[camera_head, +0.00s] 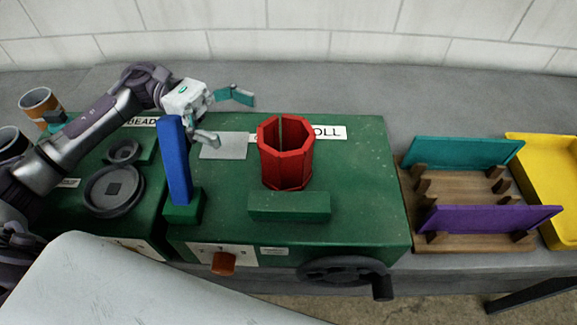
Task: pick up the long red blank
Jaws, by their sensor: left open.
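No flat long red blank shows. The only large red piece is an upright, open-topped, many-sided red tube (273,165) on the green machine marked "ROLL", behind a low green block. A narrow upright line shows inside its far wall. My left gripper (233,119) is open and empty, with teal fingers apart, to the left of the tube's top and clear of it in the picture. Its height above the machine is hard to judge. My right gripper is not in view.
A tall blue piece (176,160) stands in a green holder left of the tube. A wooden rack (465,188) at right holds a teal blank (462,151) and a purple blank (490,219). A yellow tray (550,190) lies beyond. A hand wheel (345,270) juts out in front.

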